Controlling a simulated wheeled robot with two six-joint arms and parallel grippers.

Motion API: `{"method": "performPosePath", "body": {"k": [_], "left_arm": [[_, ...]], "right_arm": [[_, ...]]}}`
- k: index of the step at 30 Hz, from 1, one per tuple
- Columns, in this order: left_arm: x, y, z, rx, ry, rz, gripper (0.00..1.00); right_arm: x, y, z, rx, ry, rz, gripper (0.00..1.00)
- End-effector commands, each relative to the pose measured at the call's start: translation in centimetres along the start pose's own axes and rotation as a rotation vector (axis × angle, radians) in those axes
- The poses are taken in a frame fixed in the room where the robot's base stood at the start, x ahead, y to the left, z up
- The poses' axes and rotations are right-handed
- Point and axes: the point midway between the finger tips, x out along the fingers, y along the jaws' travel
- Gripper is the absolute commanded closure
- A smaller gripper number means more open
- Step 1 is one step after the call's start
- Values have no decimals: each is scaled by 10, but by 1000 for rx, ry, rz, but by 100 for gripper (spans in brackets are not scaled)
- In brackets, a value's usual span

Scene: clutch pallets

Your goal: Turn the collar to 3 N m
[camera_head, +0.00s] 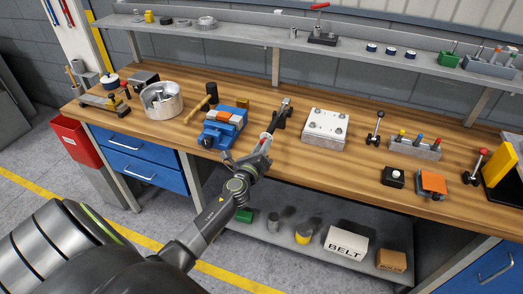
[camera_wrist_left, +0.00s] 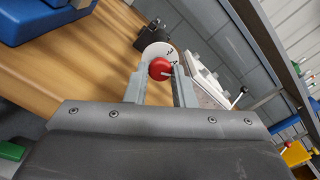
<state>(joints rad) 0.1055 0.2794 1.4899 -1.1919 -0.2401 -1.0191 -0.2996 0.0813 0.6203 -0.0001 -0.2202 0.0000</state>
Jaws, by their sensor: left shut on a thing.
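A red collar (camera_wrist_left: 160,69) with a white line on its face sits between my left fingertips in the left wrist view. Behind it is a white dial disc (camera_wrist_left: 168,50) with dark marks too small to read, so I cannot tell the setting. My left gripper (camera_wrist_left: 158,75) is shut on the collar, one finger on each side. In the head view my left gripper (camera_head: 262,149) is at the bench's front edge, at the near end of a dark, long tool (camera_head: 285,104) lying in a black holder. The fingers partly hide the collar there. My right gripper is not in view.
A blue vise (camera_head: 224,127) stands just left of the gripper, and a pale block with bolts (camera_head: 325,129) stands to the right. A mallet (camera_head: 201,104) and a metal bowl (camera_head: 161,101) are farther left. A rack of coloured-handled tools (camera_head: 415,148) is at the right.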

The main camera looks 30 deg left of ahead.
Motion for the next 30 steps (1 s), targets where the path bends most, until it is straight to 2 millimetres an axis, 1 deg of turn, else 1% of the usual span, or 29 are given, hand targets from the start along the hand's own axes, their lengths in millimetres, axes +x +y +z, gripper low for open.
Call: {"method": "performPosePath", "body": {"k": [1, 18, 30], "left_arm": [[0, 1, -1, -45, -1, 0, 100], [0, 1, -2, -588, -1, 1, 100], [0, 1, -1, -920, -1, 0, 100]], "right_arm": [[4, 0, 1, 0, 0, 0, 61], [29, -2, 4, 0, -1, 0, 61], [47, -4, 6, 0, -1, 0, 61]]}}
